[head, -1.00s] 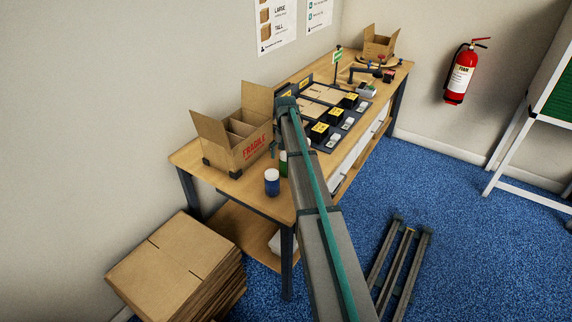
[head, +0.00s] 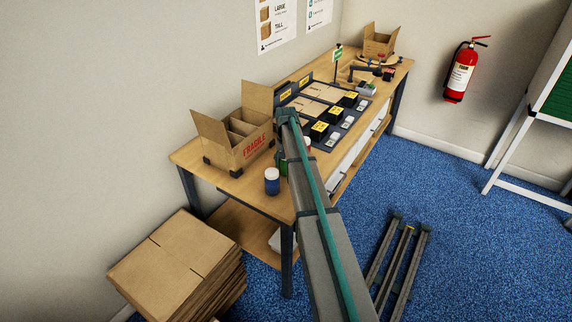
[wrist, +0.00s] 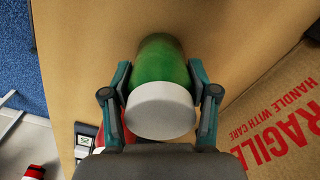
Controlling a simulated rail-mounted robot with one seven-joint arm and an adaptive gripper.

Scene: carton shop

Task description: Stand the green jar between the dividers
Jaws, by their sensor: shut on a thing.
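The green jar (wrist: 162,62) with a white lid (wrist: 161,110) is between the two fingers of my gripper (wrist: 161,85) in the wrist view, and the gripper is shut on it. In the head view only a sliver of the green jar (head: 283,167) shows beside my arm; the gripper itself is hidden there. The carton with dividers (head: 222,150) stands open on the left end of the bench, marked FRAGILE. Its printed side (wrist: 282,128) shows right of the jar in the wrist view. I cannot tell if the jar touches the bench.
A blue jar with a white lid (head: 272,181) stands near the bench's front edge. A red item (head: 307,143) shows just right of my arm. The wooden bench (head: 232,184) holds dark trays further back. Flat cartons (head: 180,262) are stacked on the floor.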

